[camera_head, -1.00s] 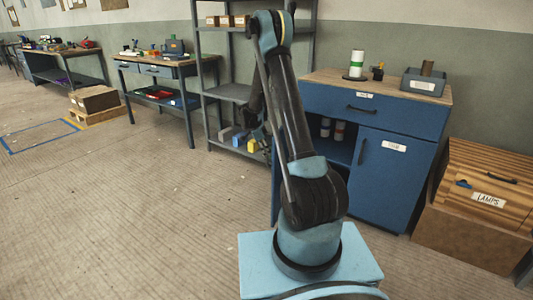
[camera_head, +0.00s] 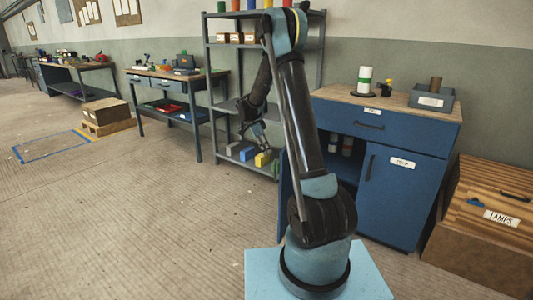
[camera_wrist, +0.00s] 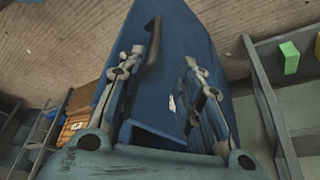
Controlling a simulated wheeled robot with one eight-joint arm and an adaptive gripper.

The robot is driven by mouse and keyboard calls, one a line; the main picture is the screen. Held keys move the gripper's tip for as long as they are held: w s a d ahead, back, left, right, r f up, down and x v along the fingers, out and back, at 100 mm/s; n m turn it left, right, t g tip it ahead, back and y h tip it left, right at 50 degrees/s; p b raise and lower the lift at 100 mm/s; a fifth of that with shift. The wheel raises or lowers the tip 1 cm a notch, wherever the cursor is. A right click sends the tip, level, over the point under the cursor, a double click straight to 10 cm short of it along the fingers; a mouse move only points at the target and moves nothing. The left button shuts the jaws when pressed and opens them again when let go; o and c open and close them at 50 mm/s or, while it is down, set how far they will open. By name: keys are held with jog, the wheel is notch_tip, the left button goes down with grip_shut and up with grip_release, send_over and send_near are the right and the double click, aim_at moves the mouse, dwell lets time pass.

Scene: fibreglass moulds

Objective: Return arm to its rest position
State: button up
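My arm (camera_head: 300,110) stands upright from its light-blue base, with its elbow high and its forearm folded down on the far side. My gripper (camera_head: 262,150) hangs at the left of the arm, in front of the grey shelf unit, and is partly hidden. In the wrist view my gripper (camera_wrist: 166,58) has its two fingers spread wide apart. Nothing is held between them. The blue cabinet (camera_wrist: 178,50) shows beyond the fingers, apart from them as far as I can tell.
The grey shelf unit (camera_head: 208,75) with boxes and coloured blocks stands behind my arm. The blue cabinet (camera_head: 405,190) and wooden lamps crate (camera_head: 490,220) are at the right. Workbenches (camera_head: 180,75) and a cardboard box (camera_head: 107,112) are at the left. Open floor lies front left.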

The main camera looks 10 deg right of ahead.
jog(key=s+d+r+n+y, duration=0.1)
jog(key=s+d+r+n, duration=0.15)
jog(key=s+r, duration=0.4)
jog(key=s+d+r+n+y, duration=0.1)
jog(key=s+d+r+n, duration=0.15)
jog(key=s, duration=0.75)
jog(key=s+d+r+n, duration=0.2)
jog(key=s+r+n, duration=0.1)
jog(key=s+r, duration=0.4)
jog(key=s+f+n+t+y, duration=0.1)
jog(key=s+f+n, duration=0.3)
jog(key=s, duration=0.8)
jog(key=s+f+n+y, duration=0.1)
jog(key=s+f+n, duration=0.4)
jog(key=s, duration=0.8)
jog(key=shift+s+d+f+t+y, duration=0.25)
jog(key=shift+d+f+t+y, duration=0.05)
jog(key=shift+d+t, duration=0.15)
jog(key=shift+n, duration=0.3)
